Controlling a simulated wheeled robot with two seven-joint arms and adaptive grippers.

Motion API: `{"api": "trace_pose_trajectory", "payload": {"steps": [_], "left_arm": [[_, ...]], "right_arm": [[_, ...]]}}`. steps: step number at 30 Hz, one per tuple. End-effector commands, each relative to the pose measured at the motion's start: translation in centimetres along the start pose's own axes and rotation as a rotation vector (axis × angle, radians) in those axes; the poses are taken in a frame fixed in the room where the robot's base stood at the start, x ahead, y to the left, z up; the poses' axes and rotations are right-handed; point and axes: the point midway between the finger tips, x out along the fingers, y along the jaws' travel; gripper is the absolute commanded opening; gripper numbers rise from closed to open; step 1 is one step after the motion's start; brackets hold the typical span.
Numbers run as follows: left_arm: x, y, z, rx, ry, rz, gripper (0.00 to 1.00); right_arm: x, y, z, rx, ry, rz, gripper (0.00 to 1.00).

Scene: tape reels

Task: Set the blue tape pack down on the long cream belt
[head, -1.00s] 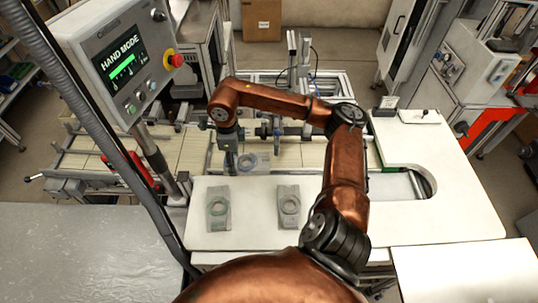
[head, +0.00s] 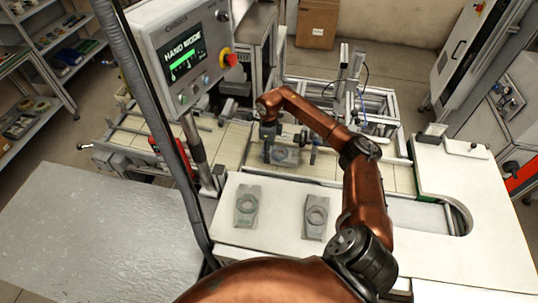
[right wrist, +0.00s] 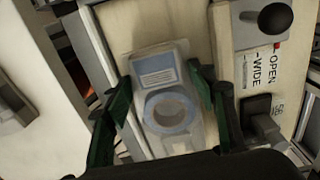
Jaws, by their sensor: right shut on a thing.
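The blue tape pack (right wrist: 168,92) is a clear pack with a pale blue label and a blue ring. My right gripper (right wrist: 165,105) is shut on it, with a green finger along each side. In the head view the pack (head: 286,156) is at the long cream belt (head: 225,145), partly covered by my gripper (head: 290,147). The belt also shows under the pack in the right wrist view (right wrist: 118,25). I cannot tell whether the pack touches the belt. My left gripper is not in view.
Two grey packs with rings (head: 247,206) (head: 316,217) lie on the white table (head: 280,242) in front of the belt. A control panel (head: 186,55) stands at the left on a post. A black-knobbed fitting (right wrist: 274,20) is close to the gripper's right.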

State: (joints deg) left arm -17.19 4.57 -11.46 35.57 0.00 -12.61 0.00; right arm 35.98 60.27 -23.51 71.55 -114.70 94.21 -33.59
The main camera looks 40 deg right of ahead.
Motion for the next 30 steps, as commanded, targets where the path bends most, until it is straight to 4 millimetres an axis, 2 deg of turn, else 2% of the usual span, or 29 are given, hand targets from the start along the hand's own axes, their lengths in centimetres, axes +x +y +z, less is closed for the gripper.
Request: {"api": "trace_pose_trajectory", "payload": {"steps": [3, 5, 16, 17, 24, 30], "left_arm": [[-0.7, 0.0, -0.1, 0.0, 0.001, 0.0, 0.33], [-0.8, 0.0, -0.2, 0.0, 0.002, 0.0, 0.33], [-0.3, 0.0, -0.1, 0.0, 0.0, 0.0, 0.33], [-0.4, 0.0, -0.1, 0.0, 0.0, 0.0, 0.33], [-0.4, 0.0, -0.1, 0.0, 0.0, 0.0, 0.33], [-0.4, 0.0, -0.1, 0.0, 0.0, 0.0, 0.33]], "right_arm": [[1.8, 0.3, 0.0, -0.001, 0.001, 0.005, 0.23], [2.4, 0.2, 0.0, -0.001, 0.0, 0.004, 0.23], [3.0, 0.1, -0.1, -0.001, 0.001, 0.001, 0.23], [3.0, 0.2, -0.1, -0.001, 0.001, 0.002, 0.53], [2.9, 0.2, -0.1, -0.001, 0.001, 0.002, 0.69], [2.9, 0.2, -0.1, -0.001, 0.001, 0.002, 0.69]]}}
